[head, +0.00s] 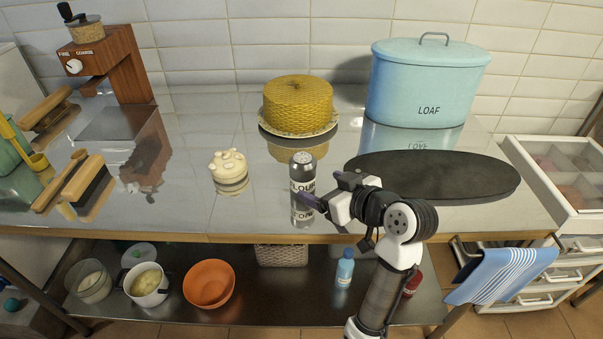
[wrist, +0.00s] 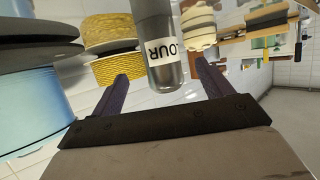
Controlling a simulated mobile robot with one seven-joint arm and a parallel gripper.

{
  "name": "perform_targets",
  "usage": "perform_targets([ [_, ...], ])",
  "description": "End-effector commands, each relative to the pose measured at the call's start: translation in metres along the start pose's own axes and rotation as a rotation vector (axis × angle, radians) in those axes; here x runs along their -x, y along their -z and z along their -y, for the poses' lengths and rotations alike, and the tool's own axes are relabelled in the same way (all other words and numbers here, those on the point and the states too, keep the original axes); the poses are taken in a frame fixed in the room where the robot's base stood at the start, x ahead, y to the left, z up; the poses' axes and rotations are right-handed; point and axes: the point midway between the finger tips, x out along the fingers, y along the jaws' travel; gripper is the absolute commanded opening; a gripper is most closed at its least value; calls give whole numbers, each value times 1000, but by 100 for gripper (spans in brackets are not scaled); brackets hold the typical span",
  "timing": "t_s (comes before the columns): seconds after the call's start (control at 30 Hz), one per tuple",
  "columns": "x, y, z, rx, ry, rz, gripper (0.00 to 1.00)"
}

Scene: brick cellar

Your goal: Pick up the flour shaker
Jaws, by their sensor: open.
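The flour shaker (head: 302,173) stands upright on the shiny metal counter near its front edge. In the wrist view, which looks inverted, the shaker (wrist: 153,38) shows between and beyond the two dark fingers of my gripper (wrist: 160,75). I see no contact between the fingers and the shaker.
A small cream layered cake (head: 230,172) stands left of the shaker. A dark oval board (head: 440,175) and a blue LOAF bin (head: 425,85) are to the right. A wooden grinder (head: 120,60) stands back left.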

Motion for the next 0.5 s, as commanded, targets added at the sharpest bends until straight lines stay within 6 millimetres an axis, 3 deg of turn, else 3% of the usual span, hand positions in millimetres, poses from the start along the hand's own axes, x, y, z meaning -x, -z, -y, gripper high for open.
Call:
perform_targets([
  [0.1,-18,1,0,-1,2,0,79],
  [0.33,-35,1,1,-1,1,0,79],
  [0.5,-60,-1,2,-3,3,2,79],
])
